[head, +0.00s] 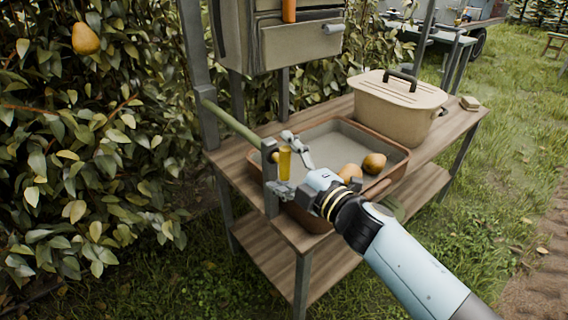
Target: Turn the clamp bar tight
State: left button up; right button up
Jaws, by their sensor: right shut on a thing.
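A grey clamp (270,178) stands at the front left corner of the wooden bench. A short yellow bar (284,164), apparently the clamp bar, is upright beside it. My right gripper (285,164) reaches in from the lower right, with one finger above the yellow bar and the other below it. It is shut on the bar, though the exact contact is hard to see. A green pole (232,125) runs from the bench's left post to the clamp. My left gripper is not in view.
A brown-rimmed tray (338,122) holds a few pears (374,163), close behind my right gripper. A beige lidded box (398,108) stands at the bench's back right. Leafy branches with a pear (86,39) fill the left.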

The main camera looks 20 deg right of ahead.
jog(key=shift+r+n, duration=0.2)
jog(key=shift+n, duration=0.2)
jog(key=o, duration=0.9)
jog(key=shift+f, duration=0.1)
jog(key=shift+s+d, duration=0.1)
jog(key=shift+s, duration=0.1)
jog(key=v, duration=1.1)
jog(key=shift+s+d, duration=0.1)
jog(key=shift+s, duration=0.2)
